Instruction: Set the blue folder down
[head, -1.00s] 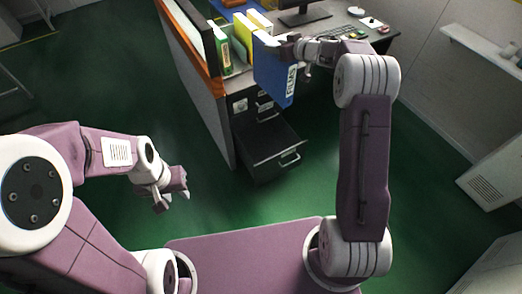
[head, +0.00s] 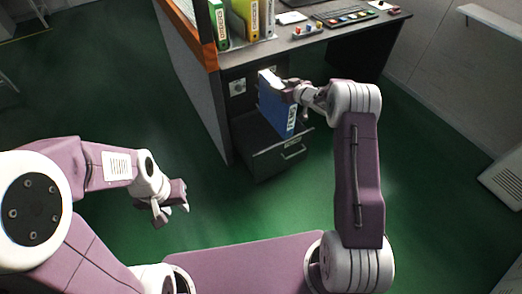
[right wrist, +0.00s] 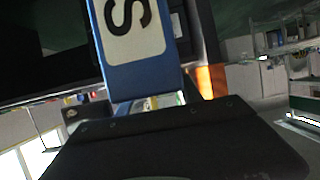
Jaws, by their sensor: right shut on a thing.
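The blue folder (head: 275,108) is upright, slightly tilted, in my right gripper (head: 292,93), which is shut on its top part. The folder's lower end is at the open drawer (head: 265,150) of the dark desk cabinet; I cannot tell whether it touches the drawer bottom. In the right wrist view the folder (right wrist: 145,75) shows its blue spine and a white label with a black letter. My left gripper (head: 172,204) hangs empty over the green floor at the left, its fingers apart.
The desk top (head: 290,42) stands above the drawer. The green floor left of the desk is clear.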

